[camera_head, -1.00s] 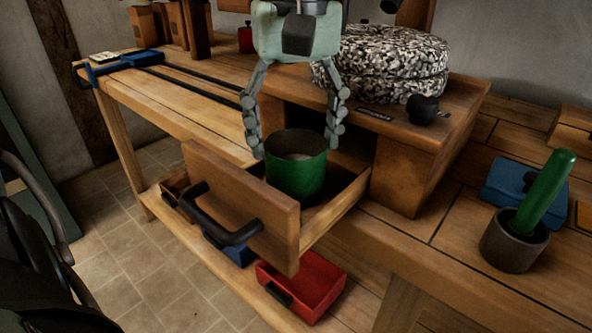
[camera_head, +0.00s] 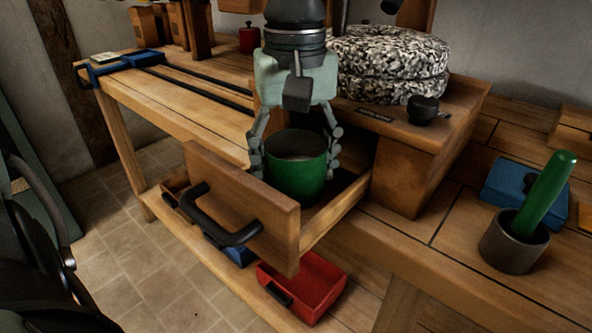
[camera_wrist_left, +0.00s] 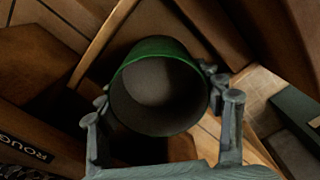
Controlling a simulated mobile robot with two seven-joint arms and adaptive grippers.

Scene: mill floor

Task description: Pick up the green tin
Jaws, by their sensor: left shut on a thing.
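The green tin (camera_head: 296,172) stands upright in the open wooden drawer (camera_head: 240,205). Its top is open and its inside looks grey. My left gripper (camera_head: 294,158) comes down from above and is shut on the tin, with a finger on each side of it. In the left wrist view the tin (camera_wrist_left: 158,90) sits between the fingers, its green rim facing the camera. The tin's base is hidden by the drawer front. My right gripper is not in view.
The drawer front has a black handle (camera_head: 215,225). A speckled millstone (camera_head: 390,65) lies on the bench behind, near a black knob (camera_head: 423,108). A red bin (camera_head: 305,285) is below. At right stand a grey cup (camera_head: 513,243) with a green rod and a blue box (camera_head: 510,185).

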